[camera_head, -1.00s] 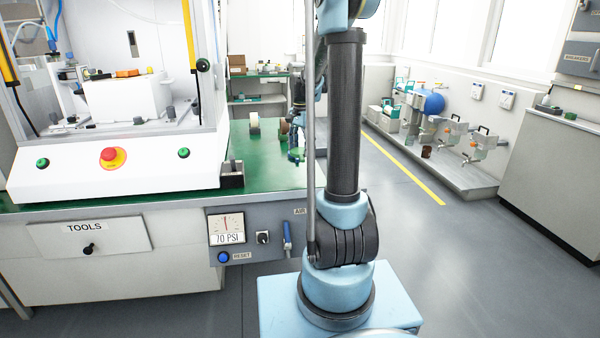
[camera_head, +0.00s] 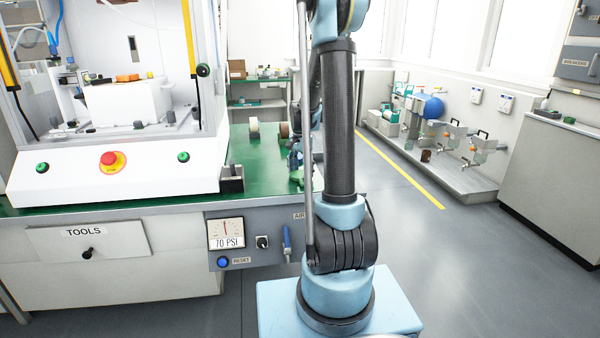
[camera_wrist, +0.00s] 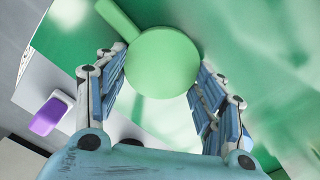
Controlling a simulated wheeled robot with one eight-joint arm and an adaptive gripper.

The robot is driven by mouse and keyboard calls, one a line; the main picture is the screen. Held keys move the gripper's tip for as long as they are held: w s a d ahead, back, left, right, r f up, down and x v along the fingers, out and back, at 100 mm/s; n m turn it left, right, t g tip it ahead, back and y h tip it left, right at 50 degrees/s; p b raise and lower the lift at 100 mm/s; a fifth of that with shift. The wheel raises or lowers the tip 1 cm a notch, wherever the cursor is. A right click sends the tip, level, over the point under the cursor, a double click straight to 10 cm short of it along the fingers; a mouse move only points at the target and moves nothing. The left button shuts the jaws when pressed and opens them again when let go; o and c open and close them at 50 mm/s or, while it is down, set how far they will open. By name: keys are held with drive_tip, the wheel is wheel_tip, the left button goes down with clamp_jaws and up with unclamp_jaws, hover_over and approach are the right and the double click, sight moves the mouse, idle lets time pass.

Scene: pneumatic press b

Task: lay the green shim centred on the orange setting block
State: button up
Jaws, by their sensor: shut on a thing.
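The green shim (camera_wrist: 162,62) is a round disc with a straight tab pointing to the upper left. In the wrist view it sits between the fingers of my gripper (camera_wrist: 163,68), which is shut on it. In the head view my gripper (camera_head: 296,158) is mostly hidden behind my arm, above the right part of the green bench, with a bit of green at its lower end. An orange piece (camera_head: 128,78), which looks like the setting block, lies on a white block inside the press at left. My gripper is well to the right of it, outside the press.
The press's white front panel (camera_head: 120,180) and its right yellow-edged post (camera_head: 190,40) stand between my gripper and the orange piece. Two rolls (camera_head: 254,130) stand on the green bench top (camera_head: 250,170). A purple object (camera_wrist: 47,116) shows in the wrist view.

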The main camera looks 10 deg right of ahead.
sight(300, 172)
drive_tip(key=shift+f, duration=0.15)
drive_tip(key=o, duration=1.1)
wheel_tip(300, 172, up, 17)
drive_tip(key=s+n, duration=0.3)
drive_tip(key=s, duration=0.9)
drive_tip(key=s+f+n, duration=0.2)
drive_tip(key=s+f, duration=0.2)
drive_tip(key=s, duration=0.4)
drive_tip(key=s+f+n+t, duration=0.1)
drive_tip(key=s+f+n, duration=0.2)
drive_tip(key=s+f, duration=0.2)
drive_tip(key=s+f+n+t, duration=0.1)
drive_tip(key=s+f+n, duration=0.2)
drive_tip(key=s, duration=0.8)
drive_tip(key=shift+a+f, duration=0.2)
drive_tip(key=shift+f, duration=0.3)
drive_tip(key=shift+a+f, duration=0.2)
drive_tip(key=shift+f, duration=0.25)
